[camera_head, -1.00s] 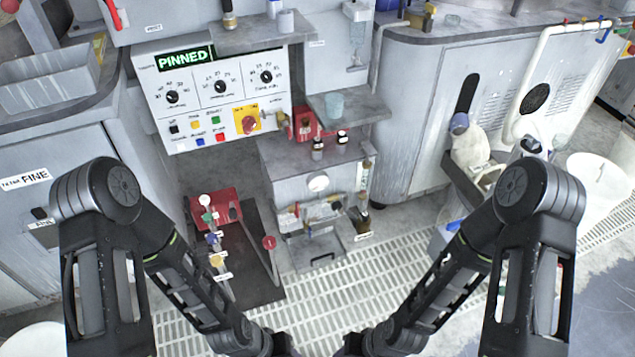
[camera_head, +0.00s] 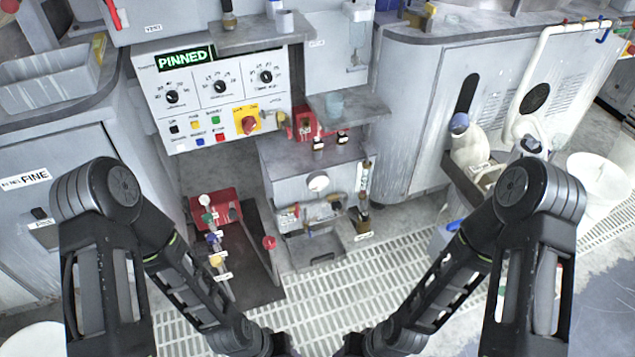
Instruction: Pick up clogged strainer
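I cannot make out a clogged strainer for certain. A small open sink-like unit (camera_head: 312,246) sits low in the middle, with several small, unclear items (camera_head: 310,213) across its top. My left and right arms come in from both sides and reach down to the bottom centre. Their far ends run to the bottom edge, and neither gripper's fingers show.
A red-topped valve stand (camera_head: 215,210) rises from a dark mat (camera_head: 262,285) on the left. A control panel (camera_head: 215,90) reads PINNED. White jugs (camera_head: 470,145) stand in a rack at right, near a white bucket (camera_head: 597,175). Floor grating (camera_head: 385,265) is clear in front.

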